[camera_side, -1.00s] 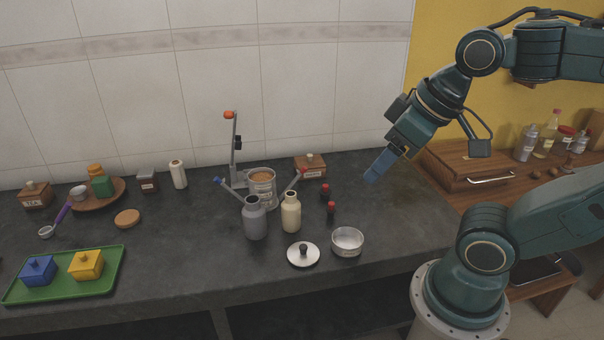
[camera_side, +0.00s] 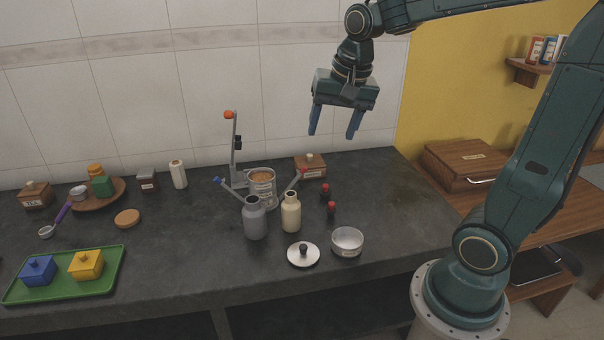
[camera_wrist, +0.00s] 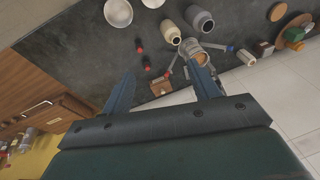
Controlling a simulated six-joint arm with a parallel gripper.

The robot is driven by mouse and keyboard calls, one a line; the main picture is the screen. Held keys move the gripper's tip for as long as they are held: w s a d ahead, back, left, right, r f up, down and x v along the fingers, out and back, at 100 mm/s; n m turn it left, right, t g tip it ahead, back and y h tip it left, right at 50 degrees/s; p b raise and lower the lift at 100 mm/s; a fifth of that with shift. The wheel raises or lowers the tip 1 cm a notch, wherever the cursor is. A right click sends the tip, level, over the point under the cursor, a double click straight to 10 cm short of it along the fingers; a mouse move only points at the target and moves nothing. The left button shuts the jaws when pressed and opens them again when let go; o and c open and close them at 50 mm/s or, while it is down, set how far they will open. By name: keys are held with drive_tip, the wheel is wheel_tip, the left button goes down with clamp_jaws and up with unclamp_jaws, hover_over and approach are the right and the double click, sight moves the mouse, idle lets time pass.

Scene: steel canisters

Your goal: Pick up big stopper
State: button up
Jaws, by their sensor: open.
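Two small black stoppers with red tops stand on the dark counter, a rear one (camera_side: 325,191) and a front one (camera_side: 331,209). Their sizes look close, so I cannot tell which is the big one. Both also show in the wrist view, one (camera_wrist: 139,46) above the other (camera_wrist: 146,62). A grey canister (camera_side: 255,220) and a cream canister (camera_side: 291,215) stand to their left with open necks. My gripper (camera_side: 332,135) is open and empty, high above the back of the counter, fingers pointing down. Its two blue fingers are spread in the wrist view (camera_wrist: 160,69).
A steel bowl (camera_side: 347,243) and a round lid with a dark knob (camera_side: 303,254) lie in front. The counter's right part is clear.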

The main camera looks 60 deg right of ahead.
drive_tip(key=w+d+f+m+g, duration=0.2)
drive_tip(key=w+d+f+m, duration=0.45)
drive_tip(key=d, duration=0.25)
drive_tip(key=m+g, duration=0.1)
drive_tip(key=m, duration=0.6)
hover_over(325, 185)
wheel_tip(325, 185, down, 10)
drive_tip(key=shift+a+r+y, duration=0.15)
drive_tip(key=shift+y, duration=0.25)
drive_tip(key=shift+f, duration=4.3)
drive_tip(key=shift+f, duration=2.6)
drive_tip(key=c, duration=1.1)
